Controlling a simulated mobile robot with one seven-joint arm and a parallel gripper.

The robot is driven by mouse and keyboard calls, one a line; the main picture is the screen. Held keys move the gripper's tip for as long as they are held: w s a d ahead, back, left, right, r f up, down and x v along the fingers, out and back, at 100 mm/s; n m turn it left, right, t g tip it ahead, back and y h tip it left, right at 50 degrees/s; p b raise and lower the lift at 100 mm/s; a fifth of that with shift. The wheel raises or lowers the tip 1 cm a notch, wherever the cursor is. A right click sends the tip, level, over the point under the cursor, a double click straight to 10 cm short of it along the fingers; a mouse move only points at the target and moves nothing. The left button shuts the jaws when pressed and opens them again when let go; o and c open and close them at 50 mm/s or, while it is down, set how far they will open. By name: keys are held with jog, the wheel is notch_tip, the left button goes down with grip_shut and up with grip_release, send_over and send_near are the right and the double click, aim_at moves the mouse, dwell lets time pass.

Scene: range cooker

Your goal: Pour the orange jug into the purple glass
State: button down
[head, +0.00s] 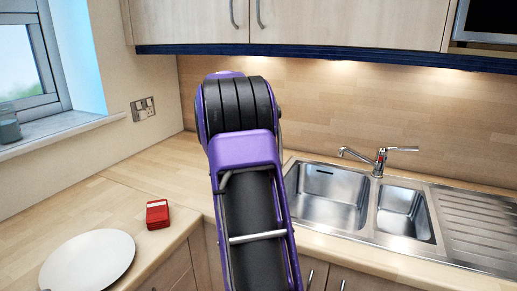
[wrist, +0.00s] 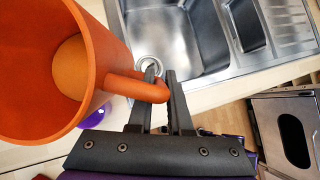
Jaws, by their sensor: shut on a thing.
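The orange jug (wrist: 100,45) fills the left of the wrist view, its open mouth facing the camera and its inside looking empty from here. My gripper (wrist: 160,78) is shut on the jug's handle (wrist: 140,88), which passes between the two black fingers. A glossy purple thing (wrist: 92,122), perhaps the purple glass, shows only in part below the jug; the jug hides the rest. In the head view my own purple and black arm blocks the middle, and the gripper, jug and glass cannot be seen there.
A steel sink (head: 325,195) with tap (head: 380,158) is set into the wooden counter, and its basin (wrist: 185,40) is beyond my fingers. A white plate (head: 88,262) and red box (head: 158,214) lie on the left counter. Wall cupboards (head: 290,22) hang above.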

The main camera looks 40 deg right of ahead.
jog(key=shift+d+h, duration=0.1)
jog(key=shift+h, duration=0.5)
jog(key=shift+d+r+g, duration=0.1)
jog(key=shift+d+g, duration=0.1)
jog(key=shift+g, duration=0.1)
jog(key=shift+m+g+h, duration=0.3)
jog(key=shift+m+h, duration=0.1)
jog(key=shift+s, duration=0.1)
jog(key=shift+r, duration=0.1)
jog(key=shift+d+r+h, duration=0.15)
jog(key=shift+r+h, duration=0.05)
jog(key=shift+h, duration=0.5)
